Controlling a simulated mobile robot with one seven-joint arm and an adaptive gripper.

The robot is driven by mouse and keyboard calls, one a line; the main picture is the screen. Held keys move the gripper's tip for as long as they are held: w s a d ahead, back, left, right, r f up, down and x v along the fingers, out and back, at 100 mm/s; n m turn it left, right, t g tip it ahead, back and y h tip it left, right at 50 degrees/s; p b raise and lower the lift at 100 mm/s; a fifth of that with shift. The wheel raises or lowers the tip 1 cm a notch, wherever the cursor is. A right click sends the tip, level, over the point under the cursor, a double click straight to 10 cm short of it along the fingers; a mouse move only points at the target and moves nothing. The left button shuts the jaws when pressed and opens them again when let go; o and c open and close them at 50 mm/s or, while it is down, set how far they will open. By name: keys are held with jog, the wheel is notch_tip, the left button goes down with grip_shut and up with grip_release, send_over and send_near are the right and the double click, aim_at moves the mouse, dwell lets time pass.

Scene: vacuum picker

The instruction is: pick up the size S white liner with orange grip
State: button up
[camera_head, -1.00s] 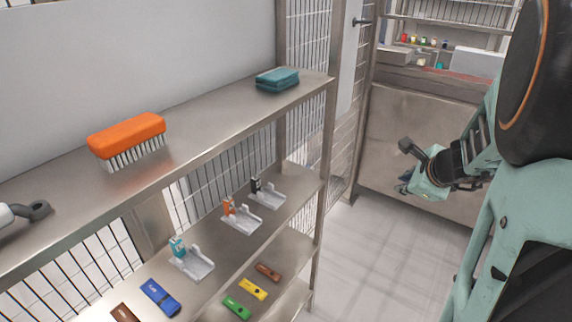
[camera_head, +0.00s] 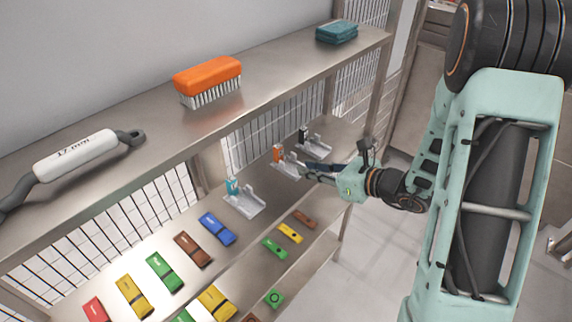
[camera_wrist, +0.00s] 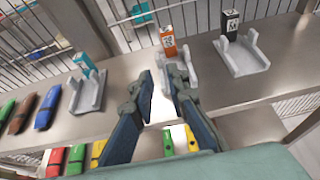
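The white liner with the orange grip (camera_head: 279,153) lies on the middle shelf, between a liner with a teal grip (camera_head: 233,187) and one with a black grip (camera_head: 303,134). In the wrist view its orange upright grip (camera_wrist: 168,43) stands ahead of the fingertips, and its white body is partly hidden by the right finger. My gripper (camera_wrist: 160,78) is open, with its two dark blue fingers apart and nothing seen held between them. In the head view my gripper (camera_head: 308,171) is at the liner's right side; contact cannot be told. The size mark is not readable.
The upper shelf holds an orange brush (camera_head: 207,76), a teal sponge-like block (camera_head: 337,31) and a white-handled tool (camera_head: 76,152). Several coloured blocks, such as a blue one (camera_head: 217,229), lie on the shelves at left. A wire grid stands behind the shelf.

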aim_at(284, 163)
jog(key=x, duration=0.5)
jog(key=p+x, duration=0.1)
jog(key=x, duration=0.2)
jog(key=shift+w+a+r, duration=0.15)
jog(key=shift+a, duration=0.35)
jog(key=shift+w+a, duration=0.25)
grip_shut()
